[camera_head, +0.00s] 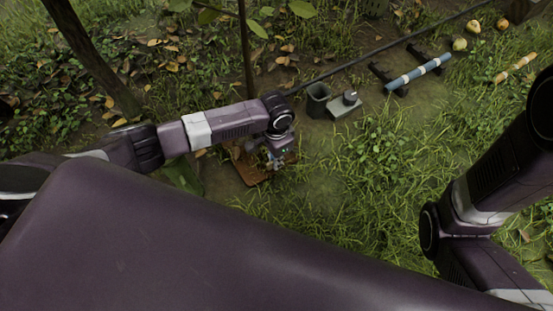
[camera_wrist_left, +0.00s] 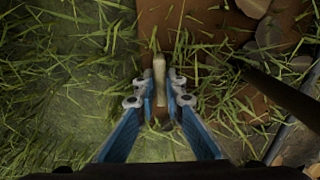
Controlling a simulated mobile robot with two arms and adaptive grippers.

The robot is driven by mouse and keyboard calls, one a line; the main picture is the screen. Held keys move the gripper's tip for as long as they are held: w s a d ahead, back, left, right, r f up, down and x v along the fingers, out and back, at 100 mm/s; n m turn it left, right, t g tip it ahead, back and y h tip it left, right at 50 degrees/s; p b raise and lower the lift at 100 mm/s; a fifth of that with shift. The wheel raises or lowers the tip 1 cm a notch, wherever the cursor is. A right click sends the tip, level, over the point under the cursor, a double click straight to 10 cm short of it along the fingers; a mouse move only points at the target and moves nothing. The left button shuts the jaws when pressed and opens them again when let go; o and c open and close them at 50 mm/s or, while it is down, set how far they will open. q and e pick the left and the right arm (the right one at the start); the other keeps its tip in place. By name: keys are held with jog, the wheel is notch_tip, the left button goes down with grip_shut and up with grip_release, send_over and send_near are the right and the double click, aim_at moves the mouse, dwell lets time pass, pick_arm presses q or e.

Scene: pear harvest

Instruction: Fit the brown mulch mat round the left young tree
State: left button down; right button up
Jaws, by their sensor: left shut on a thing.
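The brown mulch mat (camera_head: 248,174) lies on the grass and soil under my left gripper, near the foot of a thin young trunk (camera_head: 247,60). My left gripper (camera_head: 274,160) is low over the mat. In the left wrist view, its blue fingers (camera_wrist_left: 162,88) are shut on a pale tab (camera_wrist_left: 159,70) at the mat (camera_wrist_left: 190,18). A dark stem (camera_wrist_left: 285,95) comes in from the right there, with its lower end near the mat. Grass and the arm cover parts of the mat, so I cannot tell whether it surrounds the trunk. My right gripper is out of view.
A thicker trunk (camera_head: 92,58) leans at the left. A blue and white rod (camera_head: 418,72) and pears (camera_head: 460,44) lie farther right.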

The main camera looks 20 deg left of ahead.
pick_arm(q)
jog(key=shift+f, duration=0.25)
jog(key=c, duration=1.9)
grip_release()
jog(key=shift+c, duration=0.2)
